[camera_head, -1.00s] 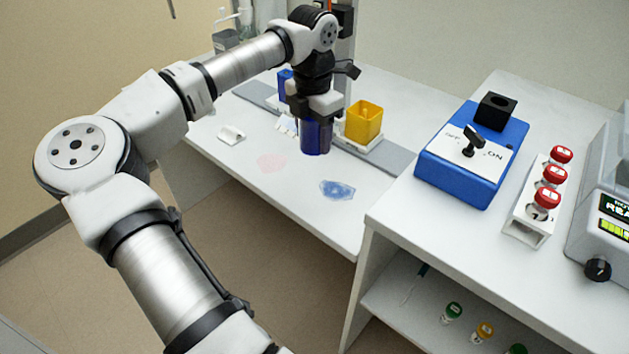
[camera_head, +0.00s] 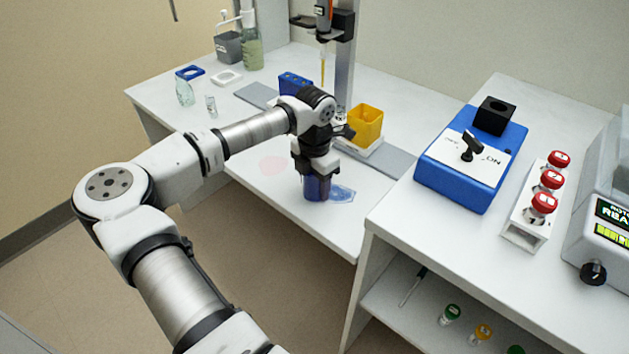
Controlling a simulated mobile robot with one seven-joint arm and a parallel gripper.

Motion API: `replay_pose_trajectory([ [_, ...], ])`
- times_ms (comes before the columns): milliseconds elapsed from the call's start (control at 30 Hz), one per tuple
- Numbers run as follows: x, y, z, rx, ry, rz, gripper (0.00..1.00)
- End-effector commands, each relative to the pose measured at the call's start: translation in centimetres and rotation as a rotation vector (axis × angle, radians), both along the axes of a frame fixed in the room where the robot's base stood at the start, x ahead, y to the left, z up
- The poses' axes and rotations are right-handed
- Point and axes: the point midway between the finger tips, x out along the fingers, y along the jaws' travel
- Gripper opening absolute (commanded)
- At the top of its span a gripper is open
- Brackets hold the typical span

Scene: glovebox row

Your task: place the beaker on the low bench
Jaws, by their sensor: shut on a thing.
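My gripper (camera_head: 315,168) is shut on a dark blue beaker (camera_head: 317,188), which hangs upright below it. The beaker is over the front part of the low white bench (camera_head: 262,196), near its front edge. I cannot tell whether its base touches the bench top. It partly covers a blue patch (camera_head: 343,194) on the bench. The gripper fingers hide the top of the beaker.
A yellow cup (camera_head: 365,124) stands behind the gripper on a white plate. A blue rack (camera_head: 295,84) and a pipette stand (camera_head: 345,60) are farther back. The higher bench with a blue switch box (camera_head: 455,178) rises to the right. A faint pink patch (camera_head: 273,164) lies left.

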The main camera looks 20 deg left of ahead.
Motion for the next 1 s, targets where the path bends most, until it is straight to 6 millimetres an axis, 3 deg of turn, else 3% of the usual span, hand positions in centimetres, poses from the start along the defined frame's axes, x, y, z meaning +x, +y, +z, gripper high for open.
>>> replay_pose_trajectory([
  [233, 0.0, 0.0, -0.4, 0.0, 0.0, 0.0, 0.29],
  [267, 0.0, 0.0, -0.4, 0.0, 0.0, 0.0, 0.55],
  [433, 0.0, 0.0, -0.3, 0.0, 0.0, 0.0, 0.76],
  [833, 0.0, 0.1, 0.5, 0.002, -0.001, 0.0, 0.76],
  [1000, 0.1, 0.1, 3.6, 0.004, -0.002, 0.001, 0.76],
])
